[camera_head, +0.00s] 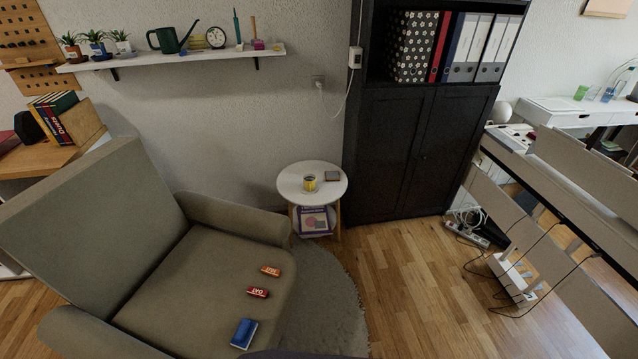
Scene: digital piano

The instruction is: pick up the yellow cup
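The yellow cup (310,183) stands upright on a small round white side table (296,171), left of the table's middle. A small dark square item (332,176) lies beside it on the right, apart from it. Neither of my grippers shows in the head view. Nothing is touching the cup apart from the tabletop.
An olive armchair (190,285) with two snack bars and a blue book (244,333) on its seat fills the left front. A black cabinet (410,150) stands right of the table. Wood floor (400,270) is open in front; cables and a power strip (466,234) lie further right.

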